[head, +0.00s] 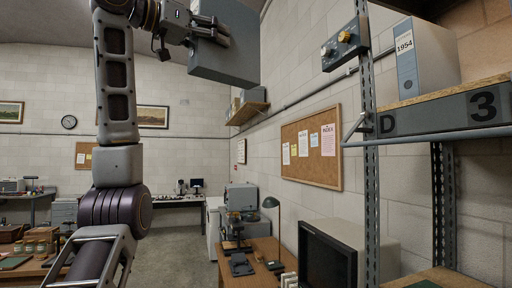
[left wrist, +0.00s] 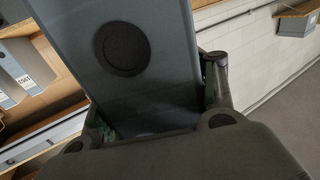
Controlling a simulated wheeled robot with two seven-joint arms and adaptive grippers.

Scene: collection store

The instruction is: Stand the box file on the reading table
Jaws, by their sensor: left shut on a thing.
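A blue-grey box file (head: 232,58) is held up high at the top of the head view, clear of any surface and tilted. My left gripper (head: 213,33) is shut on its edge. In the left wrist view the box file (left wrist: 160,85) fills the middle, with a dark round finger hole, between the two fingers (left wrist: 155,120). Two wooden tables show: one (head: 262,248) with a lamp at bottom centre, one (head: 35,272) at lower left. I cannot tell which is the reading table. My right gripper is not in view.
A metal rack with a shelf (head: 455,135) marked D 3 stands at right, holding a box file labelled 1954 (head: 405,68). A black-fronted monitor (head: 327,258), a desk lamp (head: 272,203) and grey equipment crowd the centre table. Open floor (head: 185,245) lies between the tables.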

